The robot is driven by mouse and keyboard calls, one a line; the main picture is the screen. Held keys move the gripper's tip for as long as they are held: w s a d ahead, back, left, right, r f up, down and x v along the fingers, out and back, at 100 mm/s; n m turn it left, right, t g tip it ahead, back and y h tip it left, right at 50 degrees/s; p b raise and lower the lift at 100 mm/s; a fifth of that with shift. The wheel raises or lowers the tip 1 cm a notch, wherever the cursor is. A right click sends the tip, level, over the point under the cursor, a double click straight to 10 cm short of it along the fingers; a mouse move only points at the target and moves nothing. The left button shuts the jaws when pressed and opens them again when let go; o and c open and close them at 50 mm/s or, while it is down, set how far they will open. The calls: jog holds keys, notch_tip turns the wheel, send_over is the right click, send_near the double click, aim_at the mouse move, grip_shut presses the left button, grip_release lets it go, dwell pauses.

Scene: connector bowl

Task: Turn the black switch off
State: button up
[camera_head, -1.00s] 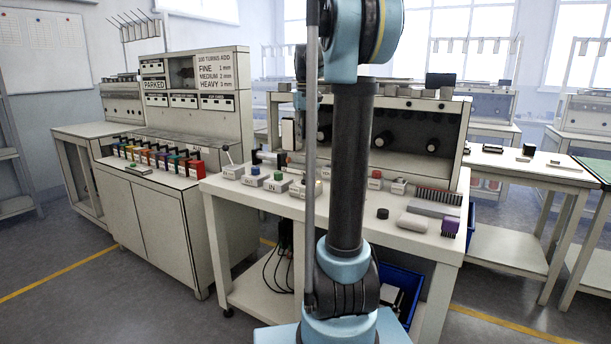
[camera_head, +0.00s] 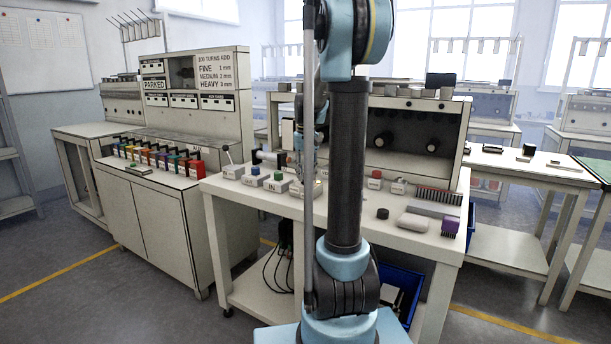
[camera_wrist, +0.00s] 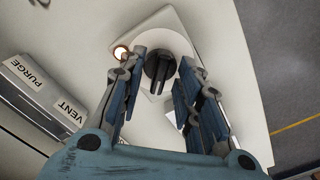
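The black switch (camera_wrist: 158,68) is a rotary knob on a round white plate, set on a pale box (camera_wrist: 158,22). In the wrist view it lies between the two fingers of my gripper (camera_wrist: 162,77). The fingers are apart, one on each side of the knob; I cannot tell whether either touches it. A small lamp (camera_wrist: 120,52) beside the knob glows orange-white. In the head view my gripper (camera_head: 307,178) is down at the bench over a pale box (camera_head: 304,190), partly behind my arm. The knob cannot be made out there.
A box with PURGE and VENT labels (camera_wrist: 45,92) stands left of the gripper in the wrist view. On the white bench (camera_head: 385,233) are a green-button box (camera_head: 277,182), a blue-button box (camera_head: 254,176) and a red-button box (camera_head: 374,180). The bench's edge and the floor lie to the right in the wrist view.

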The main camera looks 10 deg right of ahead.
jog(key=shift+f, duration=0.15)
grip_shut()
dwell(0.4)
jog(key=m, duration=0.4)
jog(key=shift+m, duration=2.3)
